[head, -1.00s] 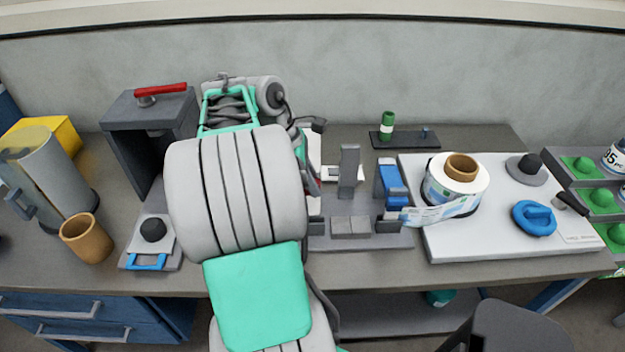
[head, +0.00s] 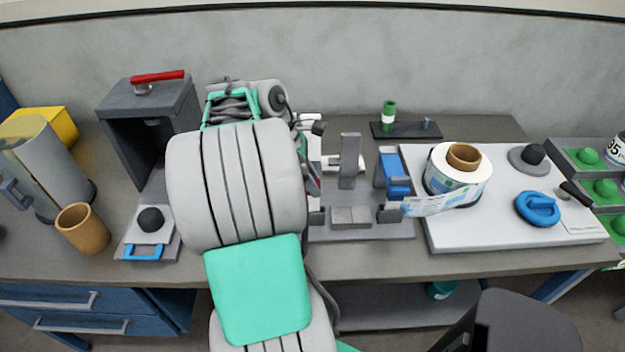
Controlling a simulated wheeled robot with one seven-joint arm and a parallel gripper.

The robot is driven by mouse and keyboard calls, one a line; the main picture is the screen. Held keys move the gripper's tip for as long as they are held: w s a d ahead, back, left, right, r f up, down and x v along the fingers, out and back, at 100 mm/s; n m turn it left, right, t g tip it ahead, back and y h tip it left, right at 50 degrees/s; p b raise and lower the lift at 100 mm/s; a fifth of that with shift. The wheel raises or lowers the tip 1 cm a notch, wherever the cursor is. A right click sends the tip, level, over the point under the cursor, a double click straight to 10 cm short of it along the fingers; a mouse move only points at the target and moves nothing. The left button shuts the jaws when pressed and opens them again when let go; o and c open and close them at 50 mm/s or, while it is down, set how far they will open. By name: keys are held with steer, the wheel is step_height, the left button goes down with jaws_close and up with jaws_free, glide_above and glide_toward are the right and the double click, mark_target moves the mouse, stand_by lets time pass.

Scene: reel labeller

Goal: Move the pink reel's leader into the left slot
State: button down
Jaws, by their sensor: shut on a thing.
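No pink reel shows; my own arm covers the left middle of the bench, and whatever lies behind it is hidden. The one clear reel (head: 446,181) is white with blue print and a brown core, seated on a white board (head: 470,235). Its printed strip (head: 428,204) reaches left to the grey fixture (head: 365,232). The fixture carries a tall grey post (head: 350,160), a blue block (head: 397,187) and low grey blocks (head: 351,217). I cannot make out the left slot.
A blue knob (head: 537,208) and a dark knob (head: 532,155) sit on the board. A dark stand with a green cylinder (head: 389,115) is behind. At left are a grey press (head: 140,110), a brown cup (head: 83,229) and a jug (head: 45,170). Green trays (head: 590,170) stand at right.

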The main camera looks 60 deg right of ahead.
steer(key=shift+f+b, duration=0.5)
steer(key=shift+f, duration=0.75)
steer(key=c, duration=1.1)
jaws_free()
steer(key=shift+c, duration=0.2)
steer(key=p+v, duration=0.2)
steer(key=v, duration=0.6)
steer(key=shift+f, duration=0.1)
